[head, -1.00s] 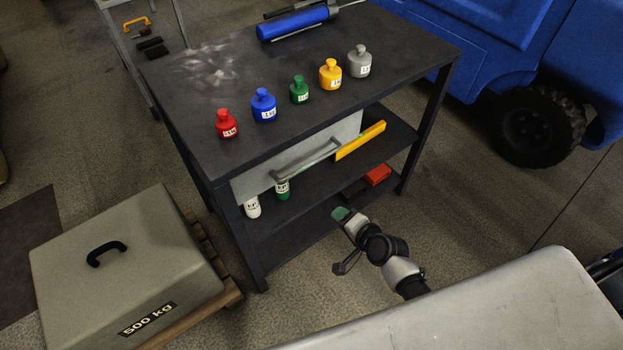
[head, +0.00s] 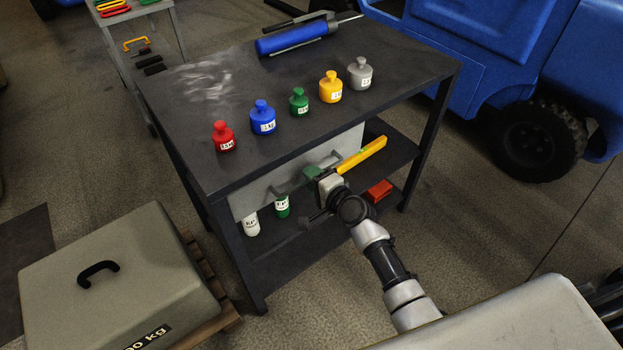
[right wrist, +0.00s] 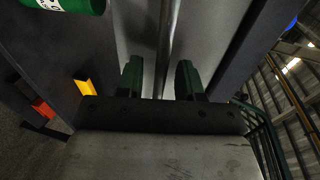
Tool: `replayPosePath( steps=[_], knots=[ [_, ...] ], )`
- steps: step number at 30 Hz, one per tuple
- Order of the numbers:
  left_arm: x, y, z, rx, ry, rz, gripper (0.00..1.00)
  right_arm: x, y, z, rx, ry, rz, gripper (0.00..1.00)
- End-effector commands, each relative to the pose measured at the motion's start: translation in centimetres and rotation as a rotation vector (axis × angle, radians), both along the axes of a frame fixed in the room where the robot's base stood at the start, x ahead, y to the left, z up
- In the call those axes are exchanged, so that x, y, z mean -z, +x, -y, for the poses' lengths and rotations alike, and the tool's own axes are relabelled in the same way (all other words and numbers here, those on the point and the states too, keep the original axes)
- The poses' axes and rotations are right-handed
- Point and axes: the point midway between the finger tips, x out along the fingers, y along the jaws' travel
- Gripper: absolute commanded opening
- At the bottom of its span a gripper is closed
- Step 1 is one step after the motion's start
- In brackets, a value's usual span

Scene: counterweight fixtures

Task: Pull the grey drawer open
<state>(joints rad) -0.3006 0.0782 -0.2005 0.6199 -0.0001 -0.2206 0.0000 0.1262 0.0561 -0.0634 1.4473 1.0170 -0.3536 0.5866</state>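The grey drawer (head: 245,202) sits under the dark table's top, and its front looks closed against the table. Its metal bar handle (head: 280,187) is partly hidden behind my right gripper (head: 314,176). In the right wrist view the handle (right wrist: 167,45) runs between the two green fingers of my right gripper (right wrist: 159,80). The fingers are apart, with a gap on each side of the bar, so the gripper is open around or just short of the handle; the depth is hard to tell. My left gripper is not in view.
Several coloured weights, such as the red one (head: 223,137), stand on the tabletop (head: 240,85). A yellow level (head: 362,155), a white bottle (head: 250,224) and a green bottle (head: 283,206) are on the shelf below. A large 500 kg block (head: 120,280) stands at left.

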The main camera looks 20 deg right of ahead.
Motion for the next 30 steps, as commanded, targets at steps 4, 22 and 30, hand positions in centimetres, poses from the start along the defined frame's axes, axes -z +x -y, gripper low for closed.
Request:
replayPosePath(
  steps=[4, 22, 30],
  knots=[
    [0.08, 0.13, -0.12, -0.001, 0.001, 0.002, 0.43, 0.11, 0.52, -0.22, 0.0, 0.0, 0.0, 0.36],
    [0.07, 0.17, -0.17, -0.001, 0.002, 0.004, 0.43, 0.11, 0.49, -0.2, 0.0, -0.001, 0.0, 0.0],
    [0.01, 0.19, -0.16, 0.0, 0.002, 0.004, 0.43, 0.13, 0.29, -0.11, 0.0, -0.001, -0.001, 0.0]
  ],
)
